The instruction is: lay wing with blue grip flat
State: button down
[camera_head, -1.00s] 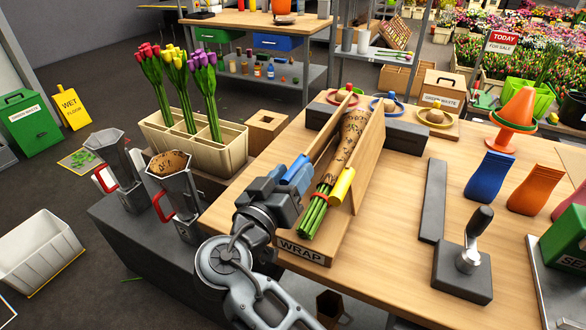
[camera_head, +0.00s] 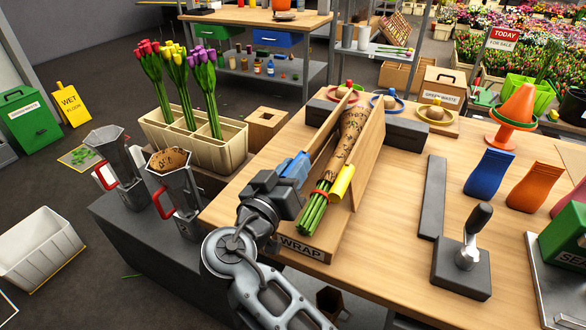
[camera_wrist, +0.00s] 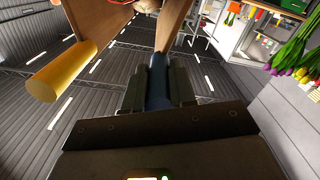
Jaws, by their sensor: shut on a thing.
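The wooden WRAP stand (camera_head: 305,252) sits on the table with two raised wings. The left wing (camera_head: 328,128) carries the blue grip (camera_head: 295,166); this wing also shows in the wrist view (camera_wrist: 172,24). My gripper (camera_head: 287,180) is shut on the blue grip, which shows between the fingers in the wrist view (camera_wrist: 158,85). The left wing stands steeply, not flat. The right wing (camera_head: 368,145) is also raised and carries a yellow grip (camera_head: 341,183). A bouquet in brown printed paper (camera_head: 349,140), green stems toward me, lies between the wings.
A planter with tulip bunches (camera_head: 195,135) and two metal pots (camera_head: 175,195) stand left of the stand. A dark block with ringed items (camera_head: 405,130) is behind it. A dark bar (camera_head: 432,198) and a lever block (camera_head: 462,268) are on the right. Bare tabletop (camera_head: 385,235) lies between.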

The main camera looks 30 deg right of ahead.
dwell(0.4)
jog(key=w+a+f+n, duration=0.2)
jog(key=w+n, duration=0.1)
jog(key=n, duration=0.2)
jog(key=w+a+f+n+b, duration=0.1)
jog(key=w+a+f+n, duration=0.1)
jog(key=n, duration=0.3)
jog(key=w+a+f+n, duration=0.3)
jog(key=w+n, duration=0.2)
jog(key=n, duration=0.1)
jog(key=shift+a+b, duration=0.15)
jog(key=shift+b, duration=0.25)
jog(key=shift+a+f+b, duration=0.1)
jog(key=shift+f+b, duration=0.25)
jog(key=shift+f, duration=0.4)
jog(key=c, duration=0.9)
grip_release()
jog(key=shift+b+v, duration=0.35)
jog(key=shift+v, duration=3.5)
